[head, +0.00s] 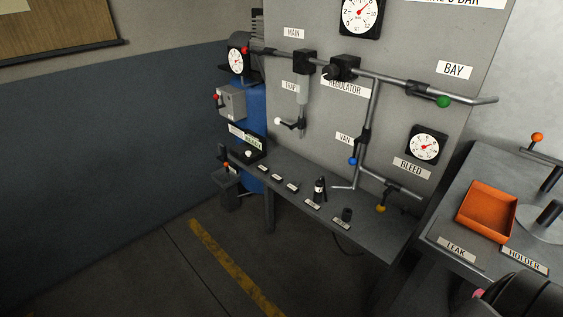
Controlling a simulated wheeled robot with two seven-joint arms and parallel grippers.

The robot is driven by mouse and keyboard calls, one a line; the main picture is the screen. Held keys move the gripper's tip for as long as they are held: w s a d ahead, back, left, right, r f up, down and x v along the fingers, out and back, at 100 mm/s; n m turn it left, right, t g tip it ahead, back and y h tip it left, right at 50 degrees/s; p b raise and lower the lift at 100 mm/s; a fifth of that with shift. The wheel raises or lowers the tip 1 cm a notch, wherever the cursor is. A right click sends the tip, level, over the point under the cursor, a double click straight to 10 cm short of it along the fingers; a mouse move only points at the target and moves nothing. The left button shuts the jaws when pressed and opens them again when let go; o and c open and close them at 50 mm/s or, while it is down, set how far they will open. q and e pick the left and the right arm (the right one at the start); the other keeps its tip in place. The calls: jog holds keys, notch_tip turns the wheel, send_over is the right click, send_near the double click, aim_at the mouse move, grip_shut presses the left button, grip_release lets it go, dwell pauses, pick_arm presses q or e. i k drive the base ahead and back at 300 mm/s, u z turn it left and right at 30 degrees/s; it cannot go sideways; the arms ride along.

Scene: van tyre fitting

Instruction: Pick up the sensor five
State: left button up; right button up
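No part I can name for sure as the sensor five shows; the lettering on the bench labels is too small to read. On the grey bench (380,235) below the gauge panel, a row of small white labels (276,176) runs from back left to front right. Any small parts at the other labels are too small to tell. Neither of my grippers is in view.
An orange tray (486,209) sits on a right-hand table near LEAK and HOLDER labels. A dark rounded object (525,297) fills the bottom right corner. Floor at left is clear.

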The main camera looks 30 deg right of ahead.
aim_at(264, 170)
jog(key=z, duration=0.9)
jog(key=i, duration=0.85)
jog(key=z, duration=0.95)
